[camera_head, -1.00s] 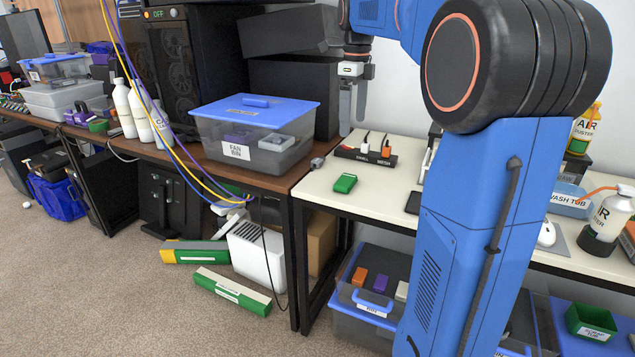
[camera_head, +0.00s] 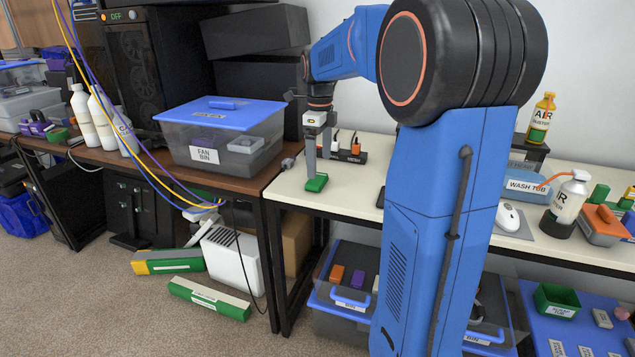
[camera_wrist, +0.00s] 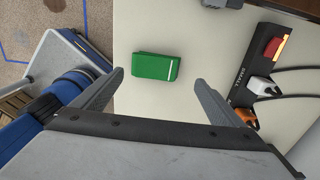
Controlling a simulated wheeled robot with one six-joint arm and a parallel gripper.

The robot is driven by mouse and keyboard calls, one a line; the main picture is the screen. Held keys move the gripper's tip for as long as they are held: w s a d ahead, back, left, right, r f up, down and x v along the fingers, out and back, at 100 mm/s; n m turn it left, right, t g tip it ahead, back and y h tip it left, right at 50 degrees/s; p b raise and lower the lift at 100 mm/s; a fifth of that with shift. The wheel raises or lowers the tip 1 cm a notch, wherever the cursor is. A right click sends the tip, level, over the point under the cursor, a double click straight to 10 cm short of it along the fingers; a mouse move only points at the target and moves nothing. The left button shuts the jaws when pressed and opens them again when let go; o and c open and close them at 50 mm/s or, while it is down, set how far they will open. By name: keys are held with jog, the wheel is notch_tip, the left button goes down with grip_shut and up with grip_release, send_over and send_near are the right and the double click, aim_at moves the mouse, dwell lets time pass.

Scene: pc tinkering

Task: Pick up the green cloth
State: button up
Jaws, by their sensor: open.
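The green cloth (camera_head: 316,183) is a small, flat, folded-looking green block on the pale tabletop, near its left end. In the wrist view the green cloth (camera_wrist: 156,66) lies just ahead of the fingertips, with bare table around it. My gripper (camera_head: 318,163) points down above the cloth, and one finger overlaps its upper edge in the head view. In the wrist view my gripper (camera_wrist: 159,80) has its fingers spread wide, with nothing between them. I cannot tell the exact height left between the fingertips and the cloth.
A black power strip (camera_head: 345,153) with plugs and cables lies right of the cloth; it also shows in the wrist view (camera_wrist: 262,75). The fan bin (camera_head: 222,138) stands on the brown desk to the left. The pale table (camera_head: 350,187) is bare close around the cloth.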

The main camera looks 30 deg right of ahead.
aim_at(319, 178)
notch_tip(319, 178, down, 5)
jog(key=shift+s+a+r, duration=0.1)
jog(key=shift+a, duration=0.05)
jog(key=c, duration=1.1)
jog(key=shift+c, duration=0.2)
notch_tip(319, 178, up, 10)
